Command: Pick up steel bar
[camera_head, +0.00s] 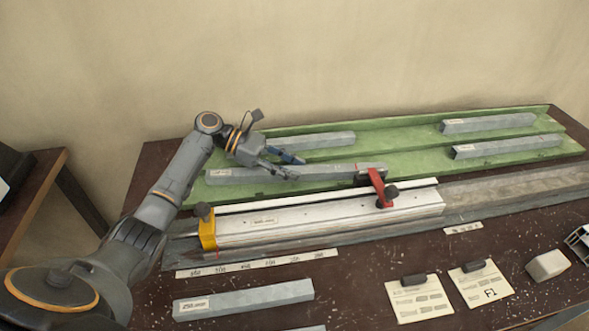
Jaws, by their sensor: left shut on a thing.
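Several grey steel bars are in view. One long bar (330,170) lies along the front of the green tray (400,149), with a pale label near its left end. My left gripper (292,168) reaches in from the left, with one finger behind this bar and one in front, shut on it. The bar looks level and at tray height; I cannot tell whether it is clear of the tray. Another bar (325,140) lies just behind the gripper, partly hidden by it. Two more bars (488,123) (510,147) lie at the tray's right. My right gripper is not in view.
In front of the tray stands a silver profile (330,217) with a yellow stop (207,232) and a red clamp (378,188). A labelled bar (243,299) lies at front left. Two cards (418,300) (483,287) and a pale block (547,265) lie at front right.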

